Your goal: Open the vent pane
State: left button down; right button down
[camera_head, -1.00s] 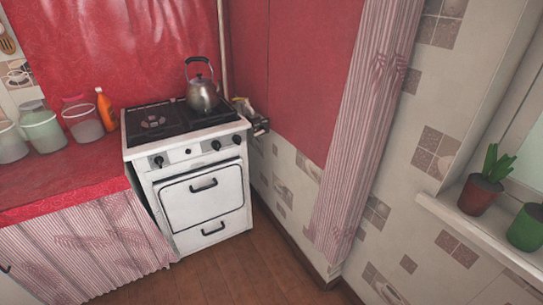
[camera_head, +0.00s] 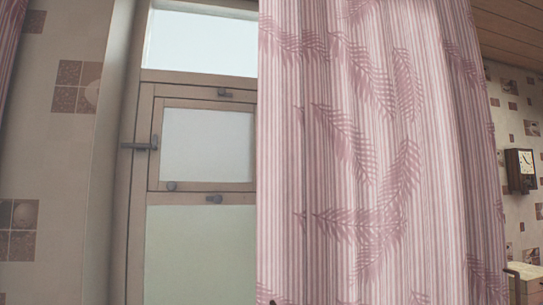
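The window (camera_head: 132,225) stands left of centre, with a brown wooden frame. The vent pane (camera_head: 206,146) is a small framed pane in its middle, and it looks shut. A dark lever handle (camera_head: 139,146) sits at its left edge. The curtain hides what lies to the right of the pane. Neither of my grippers is in view.
A pink striped curtain (camera_head: 380,150) with leaf prints hangs across the middle and right, covering the right part of the window. A wall clock (camera_head: 521,171) hangs at the far right. A tiled wall (camera_head: 45,150) is on the left.

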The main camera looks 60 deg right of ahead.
aim_at(202, 146)
jog(key=z, duration=1.95)
jog(key=k, duration=0.65)
jog(key=z, duration=0.8)
jog(key=i, duration=0.95)
jog(key=u, duration=0.65)
